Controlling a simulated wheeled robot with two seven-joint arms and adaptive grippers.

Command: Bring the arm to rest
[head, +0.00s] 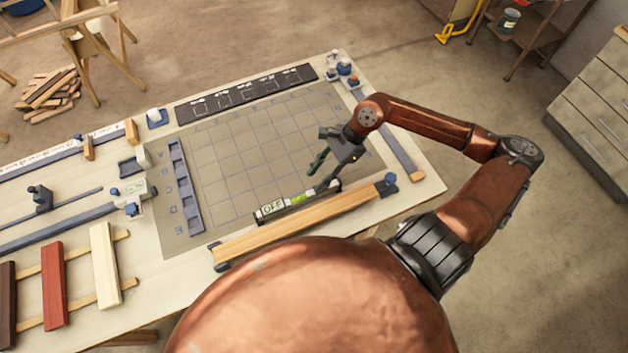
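My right arm (430,118) is copper coloured and reaches in from the right over the workbench. Its dark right gripper (317,181) hangs over the right part of the grey gridded mat (235,150), with its two fingers apart and nothing seen between them. The fingertips are close to a strip marked OFF (273,208) with a green section; I cannot tell whether they touch it. My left arm and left gripper are out of view.
A long wooden lath (300,224) lies along the bench's near edge. White (105,265), red (53,285) and dark brown bars lie at the left. A black labelled strip (245,94) lies behind the mat. Drawers (595,120) stand at the far right. The floor right of the bench is clear.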

